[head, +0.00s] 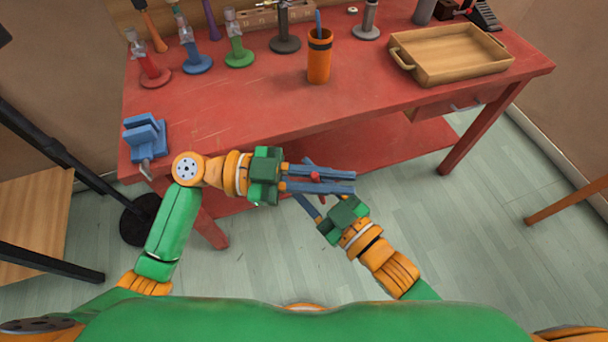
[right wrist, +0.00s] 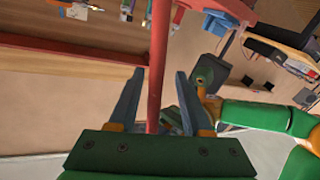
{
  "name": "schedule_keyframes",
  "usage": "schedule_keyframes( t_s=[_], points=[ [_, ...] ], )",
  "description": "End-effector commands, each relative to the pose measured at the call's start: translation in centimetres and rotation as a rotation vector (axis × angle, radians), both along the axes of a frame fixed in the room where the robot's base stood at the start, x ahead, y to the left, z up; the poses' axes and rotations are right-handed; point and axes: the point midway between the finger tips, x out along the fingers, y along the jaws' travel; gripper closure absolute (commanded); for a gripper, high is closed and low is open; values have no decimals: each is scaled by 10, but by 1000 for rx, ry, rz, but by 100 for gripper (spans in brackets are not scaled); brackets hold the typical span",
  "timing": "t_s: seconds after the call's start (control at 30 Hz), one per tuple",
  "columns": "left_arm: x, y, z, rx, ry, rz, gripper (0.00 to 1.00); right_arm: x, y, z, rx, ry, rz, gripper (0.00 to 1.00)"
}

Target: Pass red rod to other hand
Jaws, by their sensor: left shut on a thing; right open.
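My left gripper (head: 352,182) is shut on the red rod (head: 315,176), in front of the table's front edge. In the head view the rod is seen nearly end-on, with only a short piece between the blue fingers. My right gripper (head: 303,178) is open, and its fingers cross beneath the left fingers. In the right wrist view the rod (right wrist: 157,65) runs upright between the open fingers of the right gripper (right wrist: 159,74), with gaps visible on both sides. The rod's lower end is hidden behind the right gripper's body.
The red table (head: 230,115) stands ahead. It holds a blue vise (head: 145,136) at its left, an orange cup (head: 320,58), several coloured stands along the back, and a wooden tray (head: 450,52). Open floor (head: 450,220) lies to the right of my grippers.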

Motion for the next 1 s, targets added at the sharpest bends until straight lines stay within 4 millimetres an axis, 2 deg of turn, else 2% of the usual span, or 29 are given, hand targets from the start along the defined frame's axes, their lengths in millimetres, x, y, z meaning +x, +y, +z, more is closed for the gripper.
schedule_keyframes(
  t_s=[0.23, 0.4, 0.43, 0.57, 0.6, 0.7, 0.73, 1.0],
  points=[
    [0, 0, 0, 0, 0, 0, 100, 1, 1, 0, -1, 1, 0, 51],
    [0, 0, 0, 0, 0, 0, 100, 1, 1, 0, -1, 1, 0, 97],
    [0, 0, 0, 0, 0, 0, 100, 1, 1, 0, -1, 1, 0, 100],
    [0, 0, 0, -1, -1, 1, 100, 0, 1, 0, 1, 1, 1, 100],
    [0, 0, 0, -1, -1, 1, 82, 0, 1, 0, 1, 1, 1, 100],
    [0, 0, 0, -2, -1, 2, 55, 0, 1, 0, 1, 1, 1, 100],
    [0, 0, 0, -1, -1, 1, 53, 0, 1, 0, 0, 0, 1, 100],
    [0, 1, 0, 0, 0, 1, 53, 1, 1, 0, 0, 0, 0, 100]
  ],
)
